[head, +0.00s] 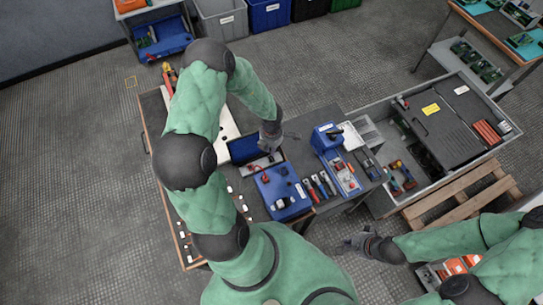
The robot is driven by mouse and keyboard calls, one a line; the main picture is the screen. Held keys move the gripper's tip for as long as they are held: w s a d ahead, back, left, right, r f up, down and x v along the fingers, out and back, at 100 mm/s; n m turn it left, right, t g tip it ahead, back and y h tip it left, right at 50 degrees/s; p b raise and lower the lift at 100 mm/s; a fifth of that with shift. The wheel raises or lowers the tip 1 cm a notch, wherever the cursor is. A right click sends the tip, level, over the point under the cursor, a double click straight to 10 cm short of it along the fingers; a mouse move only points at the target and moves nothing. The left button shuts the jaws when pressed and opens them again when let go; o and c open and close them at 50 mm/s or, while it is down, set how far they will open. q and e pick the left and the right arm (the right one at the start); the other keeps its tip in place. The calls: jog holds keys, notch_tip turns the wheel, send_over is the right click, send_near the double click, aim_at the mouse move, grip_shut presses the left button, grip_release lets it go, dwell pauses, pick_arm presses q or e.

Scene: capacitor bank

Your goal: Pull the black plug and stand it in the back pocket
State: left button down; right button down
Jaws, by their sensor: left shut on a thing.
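My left gripper (270,146) reaches down over the workbench, at the right edge of a dark-centred blue tray (243,149). It is shut on a small dark thing, which I take for the black plug; the fingers mostly hide it. I cannot tell whether the plug is clear of its socket. A pale panel (262,165) lies just below the gripper. A blue box (285,187) with a red part and a black-and-white part on top stands nearer. I cannot make out the back pocket for sure. My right gripper (350,243) hangs over the floor right of the bench, apart from everything; its finger gap is unclear.
Several hand tools (320,186) lie right of the blue box. Another blue container (326,137) stands at the bench's right. A grey crate (440,125) and a wooden pallet (465,200) stand further right. Small white pieces line the bench's left part.

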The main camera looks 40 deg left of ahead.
pick_arm(q)
jog(key=shift+r, duration=0.1)
jog(key=shift+r+p, duration=1.2)
jog(key=shift+p, duration=0.35)
jog(key=b, duration=0.1)
send_over(284, 172)
jog(key=shift+d, duration=0.1)
dwell(0.9)
jog(key=shift+f+b, duration=0.15)
jog(key=shift+b, duration=0.15)
jog(key=shift+f+b, duration=0.35)
jog(key=shift+f, duration=0.4)
jog(key=shift+f, duration=0.4)
